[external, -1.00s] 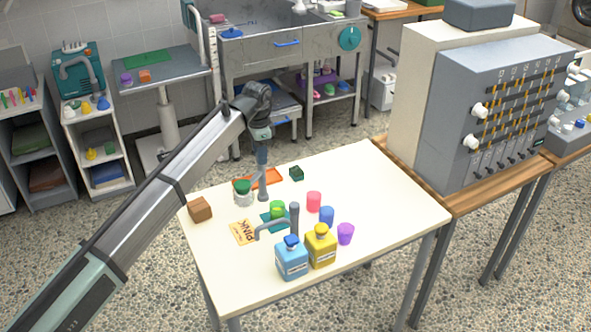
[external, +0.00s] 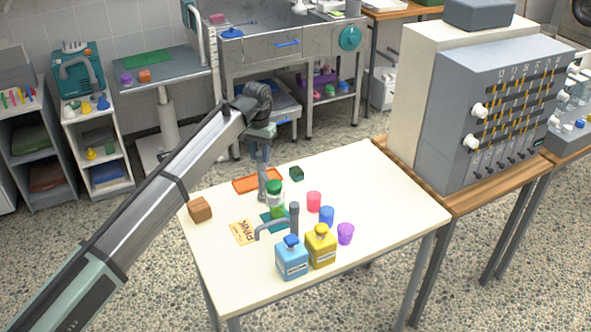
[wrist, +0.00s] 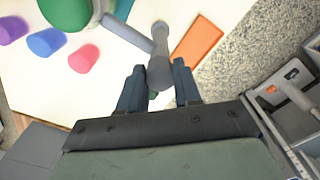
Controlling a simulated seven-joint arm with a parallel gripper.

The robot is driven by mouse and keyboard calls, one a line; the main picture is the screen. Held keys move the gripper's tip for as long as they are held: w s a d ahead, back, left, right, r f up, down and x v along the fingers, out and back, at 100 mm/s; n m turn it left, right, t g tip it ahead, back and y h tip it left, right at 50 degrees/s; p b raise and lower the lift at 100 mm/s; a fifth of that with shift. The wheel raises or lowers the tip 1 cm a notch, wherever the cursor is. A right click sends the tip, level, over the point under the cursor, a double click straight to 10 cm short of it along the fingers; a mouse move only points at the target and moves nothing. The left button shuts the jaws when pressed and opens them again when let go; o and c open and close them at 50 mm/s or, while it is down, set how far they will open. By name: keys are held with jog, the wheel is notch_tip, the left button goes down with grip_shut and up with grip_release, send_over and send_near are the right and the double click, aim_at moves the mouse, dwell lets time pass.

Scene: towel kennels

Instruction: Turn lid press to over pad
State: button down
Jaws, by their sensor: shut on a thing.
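The teal pad (external: 272,218) lies on the white table, partly hidden, with a green cup (external: 278,210) by the head. The head appears over or just behind the pad; exact alignment is unclear.
Pink (external: 314,201), blue (external: 327,215) and purple (external: 346,233) cups stand right of the pad. A grey curved spout (external: 294,220) and blue (external: 291,260) and yellow (external: 320,247) bottles are in front. An orange tray (external: 245,184) lies behind; a brown block (external: 200,210) sits left.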

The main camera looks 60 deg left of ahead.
jog(key=shift+n, duration=0.5)
jog(key=c, duration=0.8)
grip_release()
jog(key=shift+r, duration=0.1)
notch_tip(320, 180, up, 14)
jog(key=shift+f, duration=0.15)
